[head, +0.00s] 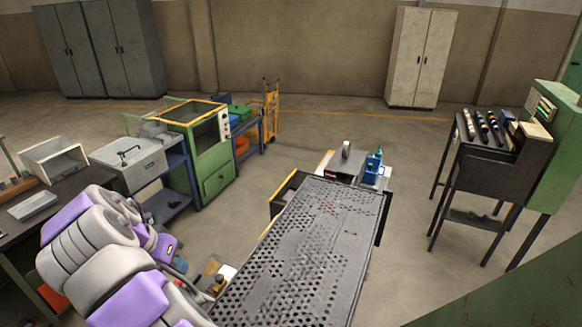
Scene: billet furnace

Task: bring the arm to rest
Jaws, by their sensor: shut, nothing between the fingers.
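My arm, with pale grey and purple links, fills the lower left of the head view. It appears folded back on itself, and its links overlap. I cannot make out my gripper or its fingertips among these links, and part of the arm runs out of the bottom edge. I see nothing held by the arm.
A perforated metal table top (304,245) lies right of the arm, with a small blue device (373,163) beyond its far end. A dark bench (57,210) is on the left. Behind are a green cabinet (214,168) and a yellow trolley (271,108). A dark stand (493,165) is at right. Open floor lies between.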

